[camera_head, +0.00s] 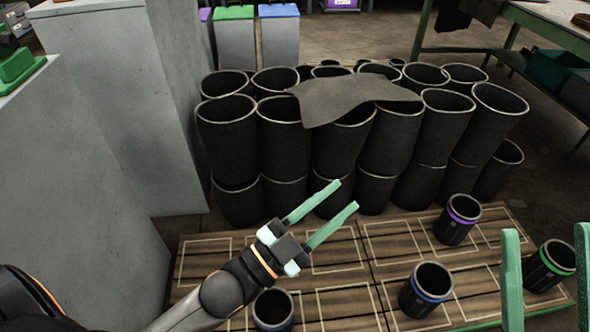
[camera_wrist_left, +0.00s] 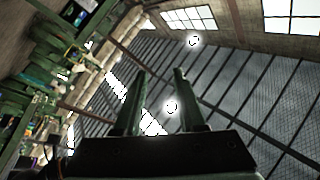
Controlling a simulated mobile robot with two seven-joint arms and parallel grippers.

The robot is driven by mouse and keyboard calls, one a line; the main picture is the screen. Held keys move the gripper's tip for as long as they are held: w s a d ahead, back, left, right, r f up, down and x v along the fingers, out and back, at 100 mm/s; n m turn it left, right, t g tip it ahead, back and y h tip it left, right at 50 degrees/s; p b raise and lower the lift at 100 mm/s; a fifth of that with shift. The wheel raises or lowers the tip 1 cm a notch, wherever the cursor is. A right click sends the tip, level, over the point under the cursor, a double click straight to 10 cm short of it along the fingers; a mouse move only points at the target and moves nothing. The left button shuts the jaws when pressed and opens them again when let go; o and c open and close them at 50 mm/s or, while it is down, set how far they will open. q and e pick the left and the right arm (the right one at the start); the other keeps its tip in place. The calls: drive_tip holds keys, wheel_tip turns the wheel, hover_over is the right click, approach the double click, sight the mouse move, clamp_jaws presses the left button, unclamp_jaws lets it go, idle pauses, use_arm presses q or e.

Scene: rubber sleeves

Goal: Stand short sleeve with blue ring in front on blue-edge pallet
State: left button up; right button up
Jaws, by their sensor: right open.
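A short black sleeve with a blue ring (camera_head: 425,289) stands upright on the wooden pallet (camera_head: 330,246) in the head view. I cannot tell a blue edge on the pallet boards. My left gripper (camera_head: 347,195) is open and empty above the pallet's left part, near the tall sleeves. Its fingers also show apart and empty in the left wrist view (camera_wrist_left: 158,72). My right gripper (camera_head: 546,232) is open at the lower right, partly cut off, with nothing visibly gripped.
Short sleeves with a purple ring (camera_head: 458,219) and a green ring (camera_head: 549,266) stand on the right of the pallet. Stacked tall black sleeves (camera_head: 340,150), with a dark cloth (camera_head: 350,97) on top, stand behind. Grey cabinets (camera_head: 125,90) close off the left.

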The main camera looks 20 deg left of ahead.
use_arm(q)
drive_tip(key=s+a+r+t+h, duration=0.1)
drive_tip(key=s+r+h, duration=0.1)
drive_tip(key=s+r, duration=0.2)
drive_tip(key=s+a+r+t+h, duration=0.1)
drive_tip(key=s+r, duration=0.3)
drive_tip(key=r, duration=0.5)
drive_tip(key=shift+s+a+r+n+t+h, duration=0.2)
drive_tip(key=shift+s+a+n+t+h, duration=0.15)
drive_tip(key=shift+t+h, duration=0.35)
